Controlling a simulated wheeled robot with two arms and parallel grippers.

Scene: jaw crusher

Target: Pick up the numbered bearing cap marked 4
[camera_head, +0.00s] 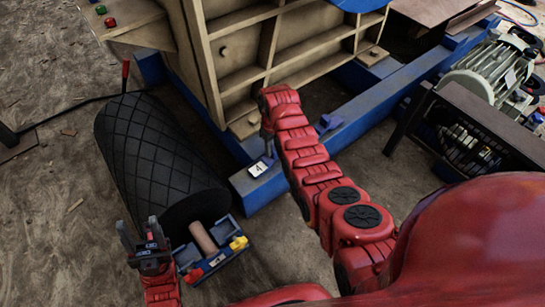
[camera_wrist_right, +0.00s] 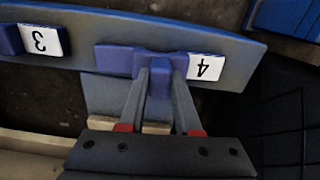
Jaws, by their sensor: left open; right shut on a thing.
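The blue bearing cap marked 4 (camera_wrist_right: 160,88) is between the fingers of my right gripper (camera_wrist_right: 160,76) in the right wrist view. Its white label with a black 4 (camera_wrist_right: 205,67) appears upside down there, to the right of the fingers. In the head view the label (camera_head: 258,169) shows at the end of the blue beam, just below my right gripper (camera_head: 267,146), which hides much of the cap. The cap appears to be at the beam; I cannot tell whether it touches it. My left gripper (camera_head: 140,238) is open and empty at lower left.
Another blue cap (camera_head: 328,123) sits farther along the blue beam (camera_head: 350,118); a label 3 (camera_wrist_right: 40,40) shows in the wrist view. A black ribbed roller (camera_head: 155,155) lies left. The tan crusher body (camera_head: 235,60) stands behind. A motor (camera_head: 490,72) is at right.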

